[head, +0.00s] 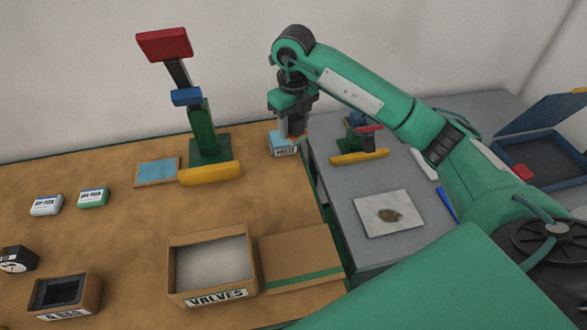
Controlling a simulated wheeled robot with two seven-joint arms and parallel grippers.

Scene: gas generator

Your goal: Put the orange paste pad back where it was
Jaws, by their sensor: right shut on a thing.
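My right gripper (291,133) points straight down at the back edge of the brown table, right over a small light-blue box labelled PASTE (284,149). Its jaws are shut on the orange paste pad (302,137), of which only a thin orange sliver shows at the fingertips. The pad is at the top of the box; I cannot tell whether it touches the box or is inside it. The gripper hides most of the pad and part of the box top. My left gripper is not in view.
A green stand with a red top (208,146) is left of the gripper, with a blue pad (157,173) beside it. A smaller stand (358,155) is on the grey table to the right. An open VALVES box (172,271) is in front; the brown table's middle is clear.

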